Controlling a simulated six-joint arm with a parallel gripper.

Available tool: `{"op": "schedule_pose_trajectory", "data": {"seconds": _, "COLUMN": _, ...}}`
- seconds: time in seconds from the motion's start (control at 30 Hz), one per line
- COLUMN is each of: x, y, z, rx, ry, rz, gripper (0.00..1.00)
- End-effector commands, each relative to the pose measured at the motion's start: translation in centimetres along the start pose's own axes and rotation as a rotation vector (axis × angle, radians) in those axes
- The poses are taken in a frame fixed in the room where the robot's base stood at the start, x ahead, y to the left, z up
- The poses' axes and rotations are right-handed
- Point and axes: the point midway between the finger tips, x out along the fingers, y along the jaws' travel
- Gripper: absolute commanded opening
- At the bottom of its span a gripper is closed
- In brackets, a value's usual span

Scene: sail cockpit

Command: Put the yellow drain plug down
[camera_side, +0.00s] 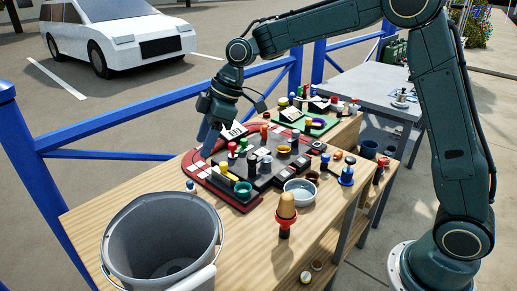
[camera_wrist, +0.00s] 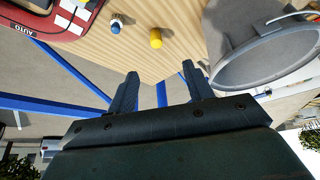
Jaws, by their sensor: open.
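The yellow drain plug (camera_wrist: 155,38) stands on the bare wooden tabletop in the wrist view, between a small blue-and-white piece and the grey bucket. I cannot pick it out in the side view, where the bucket may hide it. My gripper (camera_wrist: 160,72) is open, with nothing between its two fingers. The plug lies beyond the fingertips in the wrist view, apart from them. In the side view my gripper (camera_side: 208,141) hangs over the far left edge of the red-rimmed panel.
The grey bucket (camera_side: 160,240) stands at the table's near left. The red-rimmed panel (camera_side: 240,203) carries several coloured parts. The blue-and-white piece (camera_side: 191,186) stands between them. A blue railing (camera_side: 160,125) runs behind.

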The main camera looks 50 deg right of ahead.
Motion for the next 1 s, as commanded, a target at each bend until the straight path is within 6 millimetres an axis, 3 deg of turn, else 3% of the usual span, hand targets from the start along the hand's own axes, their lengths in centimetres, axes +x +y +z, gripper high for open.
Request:
{"op": "schedule_pose_trajectory", "data": {"seconds": 0.2, "x": -5.3, "y": -2.7, "z": 2.1, "rx": 0.133, "ry": -0.017, "rz": 0.078, "gripper": 0.51}}
{"op": "schedule_pose_trajectory", "data": {"seconds": 0.5, "x": -11.0, "y": -7.1, "z": 6.1, "rx": 0.327, "ry": -0.030, "rz": 0.180, "gripper": 0.51}}
{"op": "schedule_pose_trajectory", "data": {"seconds": 0.7, "x": -13.8, "y": -10.3, "z": 9.3, "rx": 0.458, "ry": -0.029, "rz": 0.247, "gripper": 0.51}}
{"op": "schedule_pose_trajectory", "data": {"seconds": 1.0, "x": -16.5, "y": -15.4, "z": 14.8, "rx": 0.658, "ry": -0.012, "rz": 0.344, "gripper": 0.51}}
